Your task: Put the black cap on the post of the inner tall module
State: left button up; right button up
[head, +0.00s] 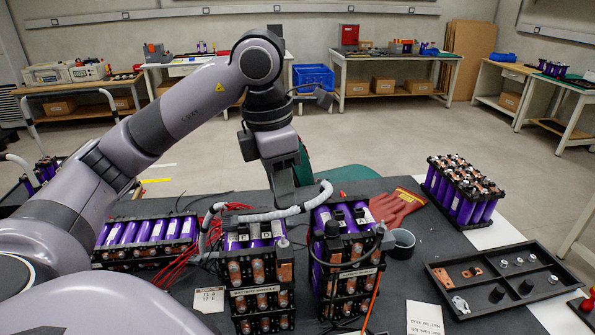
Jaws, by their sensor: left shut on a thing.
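I cannot tell for sure which is the inner one. A pale upright post (282,242) shows at the left module's top right; a black upright piece (332,229) stands on the right module's left side. My left gripper (288,198) points down behind the modules, close to the white-wrapped cable. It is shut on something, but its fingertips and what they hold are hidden. My right gripper is not in view.
A low purple cell pack (148,240) and red wires lie left. A dark parts tray (470,270) holds black caps (527,286) and metal parts. Red gloves (398,205), a dark cup (402,243) and another pack (462,188) stand right.

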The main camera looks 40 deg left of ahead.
pick_arm(q)
jog(key=shift+s+f+b, duration=0.15)
jog(key=shift+f+b, duration=0.15)
jog(key=shift+f, duration=0.1)
notch_tip(320, 180, down, 5)
jog(key=b, duration=0.3)
jog(key=shift+r+b, duration=0.2)
jog(key=shift+b, duration=0.15)
jog(key=shift+r+p, duration=0.35)
jog(key=shift+f+b, duration=1.45)
jog(key=shift+f, duration=0.2)
jog(key=shift+f, duration=0.25)
